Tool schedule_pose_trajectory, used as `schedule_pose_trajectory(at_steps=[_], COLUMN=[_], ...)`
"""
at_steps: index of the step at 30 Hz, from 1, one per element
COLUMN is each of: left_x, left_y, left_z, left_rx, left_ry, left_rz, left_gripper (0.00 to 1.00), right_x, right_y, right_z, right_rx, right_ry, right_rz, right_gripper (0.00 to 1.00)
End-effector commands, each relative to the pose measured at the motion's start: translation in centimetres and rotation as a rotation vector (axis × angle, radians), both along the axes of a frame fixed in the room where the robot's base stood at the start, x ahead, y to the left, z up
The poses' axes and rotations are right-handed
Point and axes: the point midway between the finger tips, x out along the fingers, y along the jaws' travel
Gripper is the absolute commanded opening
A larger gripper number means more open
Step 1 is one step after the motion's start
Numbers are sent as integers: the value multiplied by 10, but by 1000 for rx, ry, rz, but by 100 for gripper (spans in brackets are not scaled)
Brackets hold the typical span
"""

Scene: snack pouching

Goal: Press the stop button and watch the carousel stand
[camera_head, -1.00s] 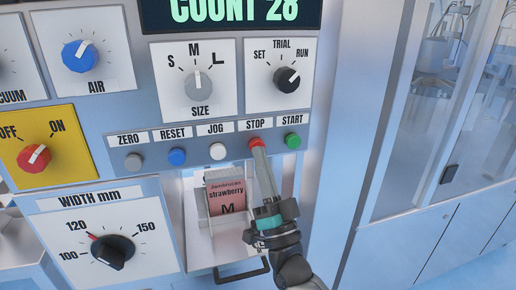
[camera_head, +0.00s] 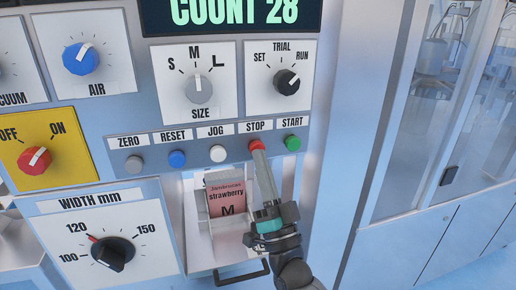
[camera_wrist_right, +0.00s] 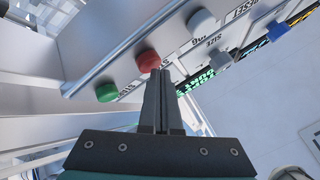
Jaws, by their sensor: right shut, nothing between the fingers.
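The red stop button (camera_head: 256,144) sits under the STOP label on the machine's front panel. It also shows in the right wrist view (camera_wrist_right: 148,61). My right gripper (camera_head: 258,151) is shut and empty, with its fingertips at the stop button. In the wrist view the tips of the right gripper (camera_wrist_right: 160,76) are just beside the red button; I cannot tell whether they touch or press it. The display (camera_head: 245,12) reads COUNT 28. I cannot make out a carousel. My left gripper is not in view.
The green start button (camera_head: 293,143) is close on the right; the white jog button (camera_head: 218,153) is on the left. Below, a chute (camera_head: 205,237) holds a pink strawberry pouch (camera_head: 226,199) beside my gripper. The mode knob (camera_head: 286,82) points toward RUN.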

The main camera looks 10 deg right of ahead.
Motion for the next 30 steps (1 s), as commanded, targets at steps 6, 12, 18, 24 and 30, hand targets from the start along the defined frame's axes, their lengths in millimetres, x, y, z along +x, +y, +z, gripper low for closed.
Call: schedule_pose_trajectory(at_steps=[6,12,18,24,30], left_x=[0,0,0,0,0], left_y=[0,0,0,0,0], left_z=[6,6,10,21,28], left_rx=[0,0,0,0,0], left_ry=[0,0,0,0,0], left_rz=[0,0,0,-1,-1], left_gripper=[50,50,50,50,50], right_x=[-10,-11,-17,-38,-56], right_y=[0,0,0,-1,-2], right_z=[1,0,1,2,1], right_rx=[0,0,-1,1,-1], right_ry=[-1,-2,1,2,0], right_rz=[1,1,0,1,1], right_gripper=[0,0,0,0,0])
